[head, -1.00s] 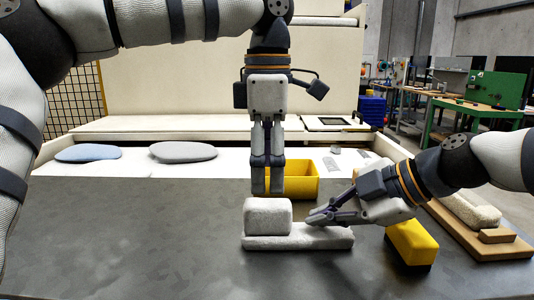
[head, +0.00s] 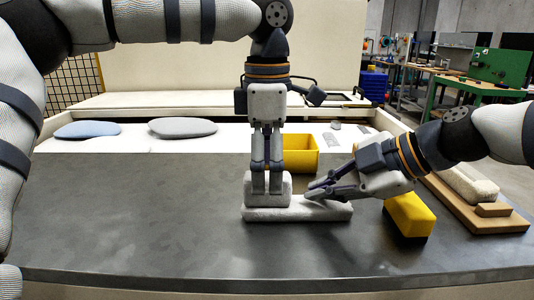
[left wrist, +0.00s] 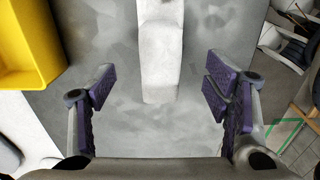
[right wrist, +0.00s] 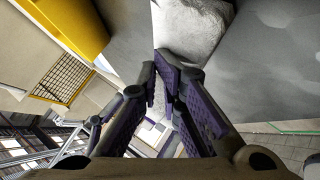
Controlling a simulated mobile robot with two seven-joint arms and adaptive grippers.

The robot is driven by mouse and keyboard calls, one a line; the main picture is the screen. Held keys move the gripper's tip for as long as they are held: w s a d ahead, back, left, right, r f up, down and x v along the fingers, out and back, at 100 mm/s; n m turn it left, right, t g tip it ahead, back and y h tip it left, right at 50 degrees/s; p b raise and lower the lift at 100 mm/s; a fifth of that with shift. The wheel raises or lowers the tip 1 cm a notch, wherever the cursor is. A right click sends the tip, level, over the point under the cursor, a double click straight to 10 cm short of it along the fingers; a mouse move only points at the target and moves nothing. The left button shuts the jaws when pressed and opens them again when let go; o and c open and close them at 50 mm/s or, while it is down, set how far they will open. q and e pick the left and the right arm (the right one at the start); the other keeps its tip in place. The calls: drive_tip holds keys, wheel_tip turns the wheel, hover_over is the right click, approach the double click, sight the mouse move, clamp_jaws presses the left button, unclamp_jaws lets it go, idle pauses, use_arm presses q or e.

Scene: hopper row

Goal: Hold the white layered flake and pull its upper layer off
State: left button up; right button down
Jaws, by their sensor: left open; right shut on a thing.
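The white layered flake lies flat on the dark table. Its long lower slab (head: 325,213) carries a shorter, blockier upper layer (head: 266,201) at the left end in the head view. My left gripper (head: 267,192) points straight down, its open fingers at the upper layer and partly covering it. In the left wrist view, the pale flake (left wrist: 160,65) shows between the spread fingers. My right gripper (head: 312,191) comes in from the right and is shut on the lower slab. In the right wrist view, the flake's rough white surface (right wrist: 195,25) is just beyond the fingertips, where the contact is partly hidden.
A yellow open bin (head: 301,152) stands behind the flake. A yellow block with a dark base (head: 409,214) sits to the right, near my right gripper. A wooden board (head: 460,204) with a pale piece lies further right. The table's left half is clear.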

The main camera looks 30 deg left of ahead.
use_arm(q)
drive_tip(key=shift+f, duration=1.15)
drive_tip(key=c, duration=1.5)
drive_tip(key=shift+c, duration=0.2)
